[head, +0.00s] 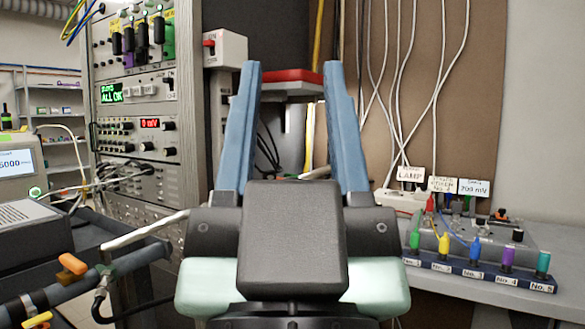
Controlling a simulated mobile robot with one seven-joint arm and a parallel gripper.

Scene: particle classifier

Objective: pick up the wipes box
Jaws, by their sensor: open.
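My gripper (293,72) is in the middle of the head view, with its two long blue fingers pointing up and away. The fingers are wide apart, and I see nothing held between them. I cannot make out a wipes box in this view. A flat red-topped thing (290,76) shows behind and between the fingertips, partly hidden by them; I cannot tell what it is. My gripper's dark body hides what lies low in the middle.
A tall electronics rack (140,110) stands left of my gripper. At right, a grey bench (485,290) holds a box with coloured plugs (470,250). White cables (405,75) hang on the brown panel behind. A dark bar with orange clips (110,275) is at lower left.

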